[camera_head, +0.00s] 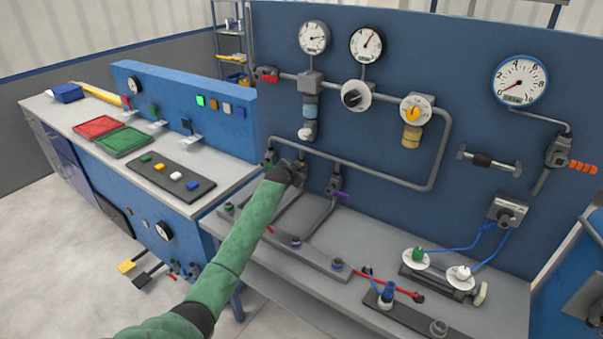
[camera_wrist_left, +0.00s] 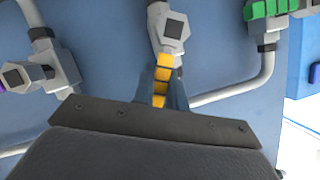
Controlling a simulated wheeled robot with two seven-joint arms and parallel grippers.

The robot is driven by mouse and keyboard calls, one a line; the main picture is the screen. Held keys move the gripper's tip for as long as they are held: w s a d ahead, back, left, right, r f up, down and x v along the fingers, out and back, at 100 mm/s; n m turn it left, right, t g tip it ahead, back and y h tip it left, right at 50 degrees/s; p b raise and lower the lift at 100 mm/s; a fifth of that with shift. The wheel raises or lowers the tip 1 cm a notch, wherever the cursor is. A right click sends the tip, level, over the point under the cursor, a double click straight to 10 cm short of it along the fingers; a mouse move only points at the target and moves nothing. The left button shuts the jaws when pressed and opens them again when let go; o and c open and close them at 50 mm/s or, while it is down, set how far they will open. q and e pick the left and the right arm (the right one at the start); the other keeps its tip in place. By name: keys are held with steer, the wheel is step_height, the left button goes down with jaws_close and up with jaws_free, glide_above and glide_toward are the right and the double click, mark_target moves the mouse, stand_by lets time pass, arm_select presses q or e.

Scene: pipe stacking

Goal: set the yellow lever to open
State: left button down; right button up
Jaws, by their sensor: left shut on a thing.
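The yellow lever (camera_wrist_left: 161,78) is a short segmented handle on a grey valve body (camera_wrist_left: 172,28), seen in the left wrist view. It runs from the valve down between the fingers of my left gripper (camera_wrist_left: 160,96), which is shut on it. In the head view my green left arm reaches up to the blue panel, and its gripper (camera_head: 293,170) is at the middle valve of the low pipe row. There the hand hides the yellow lever. My right gripper is in neither view.
A purple-levered valve (camera_head: 338,188) and a green-levered valve (camera_head: 268,158) flank the held one. Pipes, gauges and a yellow knob (camera_head: 413,112) are above. The grey bench (camera_head: 300,297) below carries fittings and hoses. An orange handle (camera_head: 583,167) is far right.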

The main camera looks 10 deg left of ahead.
arm_select(q)
steer(key=shift+a+n, duration=0.3)
steer(key=n+h+b, duration=0.1)
steer(key=a+n+h+b, duration=0.1)
steer(key=shift+w+a+r+g+b, duration=0.1)
steer(key=shift+w+a+g+b, duration=0.1)
steer(key=shift+w+g+b, duration=0.15)
steer(key=shift+a+r+n+g+b, duration=0.1)
steer(key=shift+a+n+g+b, duration=0.2)
steer(key=shift+n, duration=0.3)
steer(key=shift+d, duration=0.1)
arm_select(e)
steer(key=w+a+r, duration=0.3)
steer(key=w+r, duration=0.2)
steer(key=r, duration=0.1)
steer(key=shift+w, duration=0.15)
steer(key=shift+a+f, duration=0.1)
arm_select(q)
steer(key=c, duration=1.4)
jaws_free()
steer(key=shift+w, duration=0.1)
steer(key=shift+c, duration=0.2)
